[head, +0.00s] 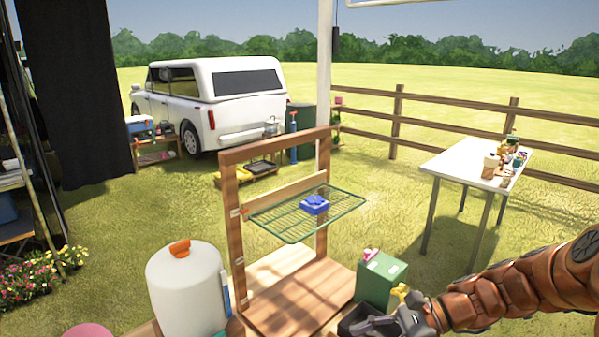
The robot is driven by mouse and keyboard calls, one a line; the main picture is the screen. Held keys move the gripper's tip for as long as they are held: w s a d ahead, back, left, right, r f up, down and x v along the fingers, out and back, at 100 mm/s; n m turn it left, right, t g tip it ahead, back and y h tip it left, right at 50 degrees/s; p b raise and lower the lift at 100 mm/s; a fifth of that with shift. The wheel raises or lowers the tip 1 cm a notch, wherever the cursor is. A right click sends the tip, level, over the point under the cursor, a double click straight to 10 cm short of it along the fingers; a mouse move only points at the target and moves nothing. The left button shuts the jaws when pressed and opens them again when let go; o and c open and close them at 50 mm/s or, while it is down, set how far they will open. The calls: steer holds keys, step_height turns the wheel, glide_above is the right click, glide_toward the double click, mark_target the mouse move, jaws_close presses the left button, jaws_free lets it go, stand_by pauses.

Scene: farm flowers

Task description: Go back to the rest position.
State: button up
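My gripper (374,326) is at the bottom of the head view, right of centre. My brown arm reaches it from the right edge. The gripper is grey and seen from behind and the side, over or beside a dark open-topped box. I cannot tell whether its fingers are open or shut, or whether they touch anything. A small yellow thing (400,291) shows just behind the gripper; what it is cannot be made out.
A green box (381,279) with a pink item on top stands close behind my gripper. A wooden frame (236,212) carries a wire shelf (285,233) with a blue object (314,205). A white container (187,290) stands left. A white table (452,165) stands farther right.

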steer(key=s+a+n+g+h, duration=0.2)
steer(key=s+a+n+h, duration=0.15)
steer(key=s, duration=0.35)
steer(key=s+d+n+h, duration=0.4)
steer(key=s+n, duration=0.1)
steer(key=s, duration=0.2)
steer(key=s+d+n+h, duration=0.4)
steer(key=s+n+h, duration=0.1)
steer(key=s, duration=0.3)
steer(key=shift+s+d+r+n+t, duration=0.15)
steer(key=shift+s+d+n+t, duration=0.15)
steer(key=shift+d+n+t, duration=0.15)
